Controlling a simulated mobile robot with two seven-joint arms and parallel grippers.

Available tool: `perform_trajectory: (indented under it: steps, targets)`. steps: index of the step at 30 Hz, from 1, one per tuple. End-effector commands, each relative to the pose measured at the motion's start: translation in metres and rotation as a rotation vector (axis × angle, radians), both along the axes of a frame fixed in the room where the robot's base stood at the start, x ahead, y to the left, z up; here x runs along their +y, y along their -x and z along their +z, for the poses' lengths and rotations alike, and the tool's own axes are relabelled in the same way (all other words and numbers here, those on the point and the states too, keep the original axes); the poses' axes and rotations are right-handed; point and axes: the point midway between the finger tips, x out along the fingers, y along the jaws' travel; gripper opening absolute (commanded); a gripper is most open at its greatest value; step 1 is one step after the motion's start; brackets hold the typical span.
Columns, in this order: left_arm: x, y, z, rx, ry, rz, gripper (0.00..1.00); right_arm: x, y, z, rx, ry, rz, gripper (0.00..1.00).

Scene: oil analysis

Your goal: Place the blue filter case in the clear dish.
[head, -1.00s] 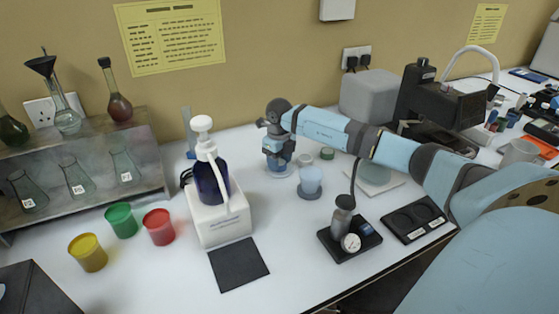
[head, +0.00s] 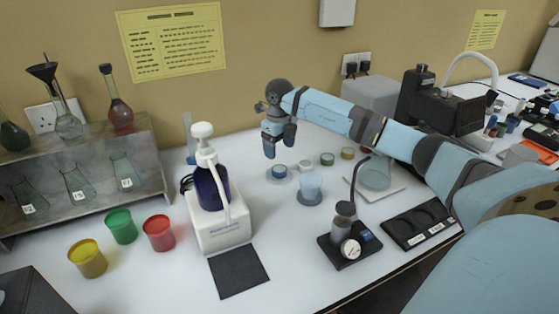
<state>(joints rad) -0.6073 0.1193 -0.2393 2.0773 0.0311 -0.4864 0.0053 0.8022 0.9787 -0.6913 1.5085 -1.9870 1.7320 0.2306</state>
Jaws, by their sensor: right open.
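The blue filter case (head: 279,171) is a small round blue case with a pale top. It sits in the clear dish (head: 270,178), a shallow round dish on the white bench near the back middle. My right gripper (head: 279,153) is just above the case and dish, pointing down. Its fingers are spread, empty and apart from the case. My left gripper is not in view.
A grey case (head: 305,165), a green case (head: 327,158) and a yellow case (head: 347,153) stand right of the dish. A cup (head: 311,184) stands in front. A pump bottle (head: 208,185) is at left; a gauge stand (head: 348,246) is front right.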

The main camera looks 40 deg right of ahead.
Motion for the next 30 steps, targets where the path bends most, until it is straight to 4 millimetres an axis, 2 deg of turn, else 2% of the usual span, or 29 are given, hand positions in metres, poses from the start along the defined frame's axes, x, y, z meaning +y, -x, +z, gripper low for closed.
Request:
perform_trajectory:
  steps: [3, 9, 27, 30]
  targets:
    - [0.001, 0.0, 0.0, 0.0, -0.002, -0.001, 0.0, 0.0, 0.0, 0.024, -0.002, 0.001, 0.001, 0.75]
    - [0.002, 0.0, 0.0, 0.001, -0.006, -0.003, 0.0, 0.0, 0.0, 0.044, 0.0, 0.001, 0.001, 0.75]
    - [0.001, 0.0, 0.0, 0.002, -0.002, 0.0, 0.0, 0.0, 0.0, 0.048, 0.001, 0.0, 0.0, 0.75]
    - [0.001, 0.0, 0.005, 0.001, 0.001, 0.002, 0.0, 0.0, 0.0, 0.052, 0.001, 0.0, 0.0, 0.75]
